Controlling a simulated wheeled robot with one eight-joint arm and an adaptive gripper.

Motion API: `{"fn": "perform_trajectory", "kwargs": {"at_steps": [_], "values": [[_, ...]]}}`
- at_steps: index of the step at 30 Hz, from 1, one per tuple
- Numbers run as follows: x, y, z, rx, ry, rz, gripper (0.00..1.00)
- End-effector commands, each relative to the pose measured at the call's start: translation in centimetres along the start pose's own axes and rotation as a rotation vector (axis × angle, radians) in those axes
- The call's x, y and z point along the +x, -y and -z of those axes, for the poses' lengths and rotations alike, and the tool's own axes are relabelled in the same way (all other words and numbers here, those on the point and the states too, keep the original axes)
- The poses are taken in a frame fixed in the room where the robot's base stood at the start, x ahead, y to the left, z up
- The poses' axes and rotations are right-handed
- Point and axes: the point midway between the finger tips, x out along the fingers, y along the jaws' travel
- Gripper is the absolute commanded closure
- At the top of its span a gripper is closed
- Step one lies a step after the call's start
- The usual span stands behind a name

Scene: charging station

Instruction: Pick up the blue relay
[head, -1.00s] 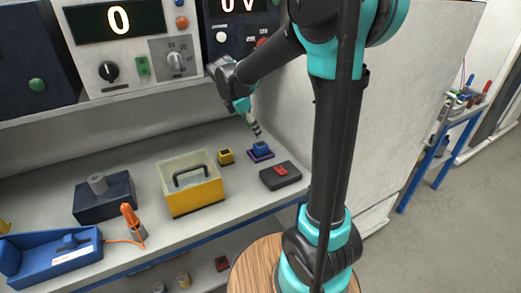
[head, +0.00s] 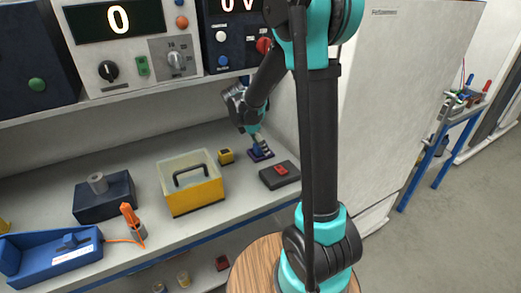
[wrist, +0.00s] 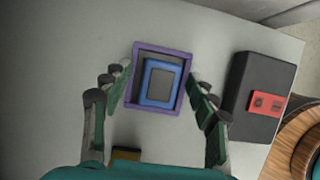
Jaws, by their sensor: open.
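The blue relay (wrist: 161,84) sits inside a purple square frame (wrist: 136,98) on the bench, seen from above in the wrist view. In the head view the purple frame (head: 262,157) shows near the bench's back right, with the blue relay (head: 256,149) partly hidden by my fingers. My gripper (wrist: 162,108) is open, with one finger on each side of the purple frame and relay. In the head view my gripper (head: 258,143) points down over them. I cannot tell whether the fingers touch the frame.
A dark box with a red switch (head: 280,175) stands close to the right of the relay. A small yellow block (head: 226,156) is to its left, and a yellow case with a handle (head: 190,190) is farther left.

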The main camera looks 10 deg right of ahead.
Motion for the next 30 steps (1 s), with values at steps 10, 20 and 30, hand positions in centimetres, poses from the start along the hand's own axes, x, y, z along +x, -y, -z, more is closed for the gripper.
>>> {"fn": "perform_trajectory", "kwargs": {"at_steps": [10, 20, 30], "values": [[0.0, 0.0, 0.0, 0.0, 0.0, 0.0, 0.71], [-0.1, 0.0, 0.0, 0.0, 0.0, 0.0, 1.0], [-1.4, 0.0, -0.6, 0.0, 0.0, 0.0, 1.0]]}}
